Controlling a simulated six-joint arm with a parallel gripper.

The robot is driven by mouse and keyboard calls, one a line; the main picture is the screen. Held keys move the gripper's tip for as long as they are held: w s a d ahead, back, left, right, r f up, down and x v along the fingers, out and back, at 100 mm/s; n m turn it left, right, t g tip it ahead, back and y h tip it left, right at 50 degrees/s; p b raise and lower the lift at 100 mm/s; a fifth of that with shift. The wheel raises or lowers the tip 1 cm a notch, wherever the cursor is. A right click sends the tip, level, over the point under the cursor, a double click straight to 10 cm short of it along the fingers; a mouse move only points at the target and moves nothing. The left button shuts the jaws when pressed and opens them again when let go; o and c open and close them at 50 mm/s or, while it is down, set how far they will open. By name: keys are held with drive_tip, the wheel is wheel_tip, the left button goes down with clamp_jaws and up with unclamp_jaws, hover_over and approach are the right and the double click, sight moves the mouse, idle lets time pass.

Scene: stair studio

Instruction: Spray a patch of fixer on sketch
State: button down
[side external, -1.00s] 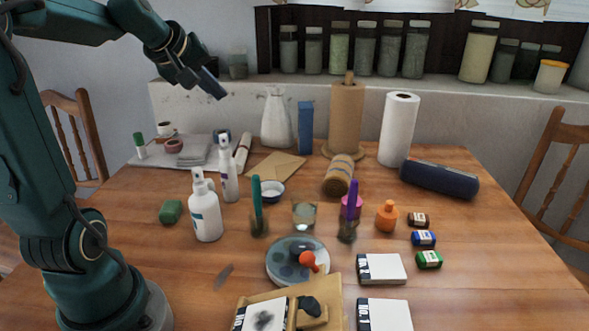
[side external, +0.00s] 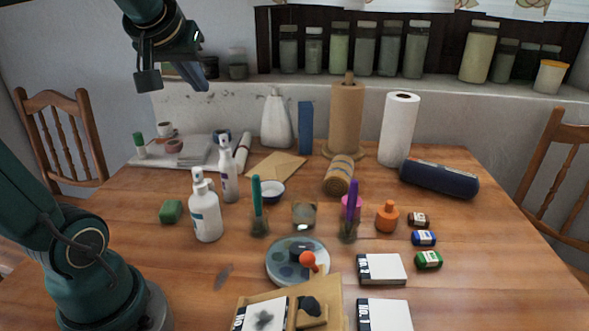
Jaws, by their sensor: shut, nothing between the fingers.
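My gripper (side external: 203,80) is shut and empty, high above the back left of the table, well clear of everything on it. Two white spray bottles stand upright left of centre: a wider one (side external: 206,215) in front and a slimmer one (side external: 229,175) behind it. I cannot read their labels, so I cannot tell which holds fixer. A white sheet with a dark smudged drawing, likely the sketch (side external: 262,316), lies on a tan board (side external: 334,300) at the front edge of the picture, partly cut off. A dark lump (side external: 309,306) lies beside it.
A round palette (side external: 285,268) with an orange-red knob lies behind the board. Jars with a green pen (side external: 257,200) and a purple pen (side external: 352,205) stand mid-table. A green block (side external: 171,212) sits left of the bottles.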

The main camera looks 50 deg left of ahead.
idle(0.3)
hover_over(224, 140)
drive_tip(key=s, duration=0.1)
wheel_tip(224, 140, down, 7)
drive_tip(key=shift+d+f, duration=0.2)
drive_tip(key=shift+f, duration=1.85)
